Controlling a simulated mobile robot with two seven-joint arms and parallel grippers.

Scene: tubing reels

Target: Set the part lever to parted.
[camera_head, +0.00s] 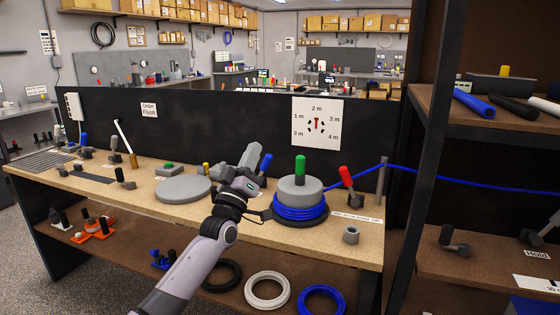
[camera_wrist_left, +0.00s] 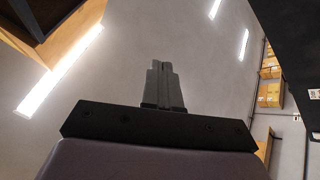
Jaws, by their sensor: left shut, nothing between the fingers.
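Two levers show in the head view: a red-handled lever (camera_head: 346,176) tilted left on the bench right of the reel, and a blue-handled lever (camera_head: 266,163) just right of my left gripper, its base hidden. I cannot tell from the labels which is the part lever. My left gripper (camera_head: 251,152) is shut and empty, raised over the bench between the grey disc and the reel. The left wrist view shows its closed fingers (camera_wrist_left: 165,85) against the ceiling. I cannot tell whether it touches the blue handle. My right gripper is out of view.
A reel of blue tubing (camera_head: 300,204) with a green-topped post stands on the bench (camera_head: 240,232), and its tube runs right past a grey post (camera_head: 382,185). A grey disc (camera_head: 183,188) lies left. A dial board (camera_head: 317,122) is behind. A dark shelf upright (camera_head: 418,150) stands right.

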